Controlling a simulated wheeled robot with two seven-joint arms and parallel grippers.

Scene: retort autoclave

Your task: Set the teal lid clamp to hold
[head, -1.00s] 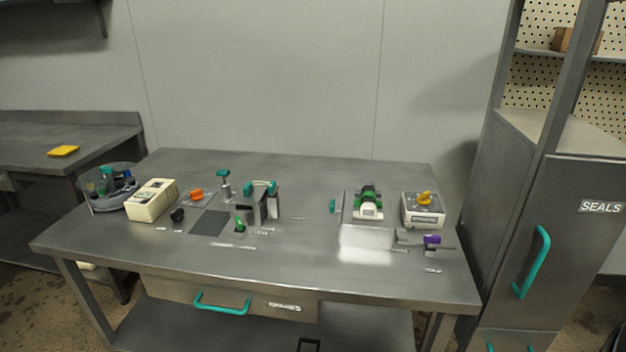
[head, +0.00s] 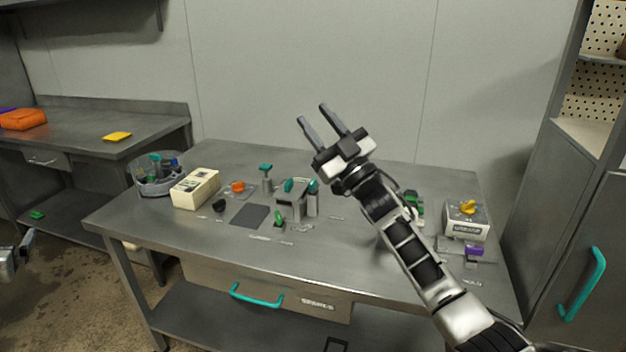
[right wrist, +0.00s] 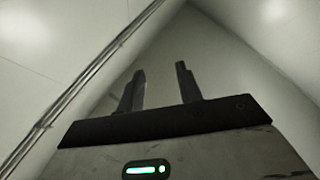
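Small teal-topped fittings stand left of the middle of the table in the head view. One is a metal block with teal parts on top (head: 291,186); another is a post with a teal T-shaped handle (head: 266,169). I cannot tell for certain which is the lid clamp, nor its setting. My right gripper (head: 312,113) is raised above the table in front of the back wall, fingers apart and empty. It also shows open in the right wrist view (right wrist: 160,72). Part of my left gripper (head: 27,243) shows at the left edge, away from the table; its opening is unclear.
A cream box (head: 195,189), an orange knob (head: 238,186) and a round clear holder (head: 156,178) are on the table's left. A white box with a yellow knob (head: 466,220) is at right. My right arm covers part of the right side. A teal drawer handle (head: 256,297) juts out in front.

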